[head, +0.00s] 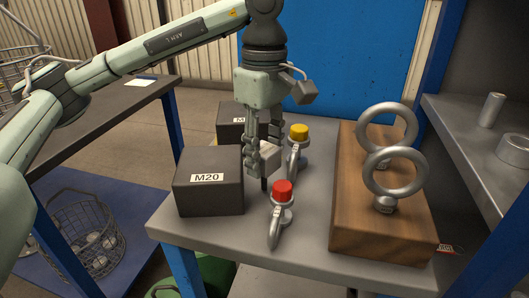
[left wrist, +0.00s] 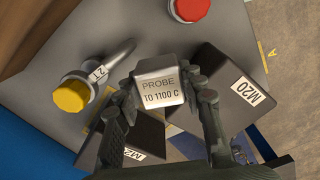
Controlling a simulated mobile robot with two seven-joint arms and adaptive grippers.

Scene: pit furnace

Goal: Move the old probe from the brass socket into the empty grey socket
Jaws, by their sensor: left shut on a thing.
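My left gripper (head: 262,160) is shut on the probe (head: 268,161), a pale grey block with a dark stem hanging below it. In the left wrist view the probe (left wrist: 160,84) sits between the two fingers and reads "PROBE TO 1100 C". It is over the grey table, between the near M20 box and the red-capped shackle. The stem looks roughly upright; I cannot tell whether its tip touches anything. I cannot make out a brass socket or an empty grey socket in either view. My right gripper is not in view.
A dark M20 box (head: 209,183) stands left of the gripper, another dark box (head: 229,125) behind. A red-capped shackle (head: 282,192) and a yellow-capped one (head: 299,133) stand close on the right. A wooden block (head: 347,200) with two ring bolts is further right. The grey table's (head: 300,248) front strip is clear.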

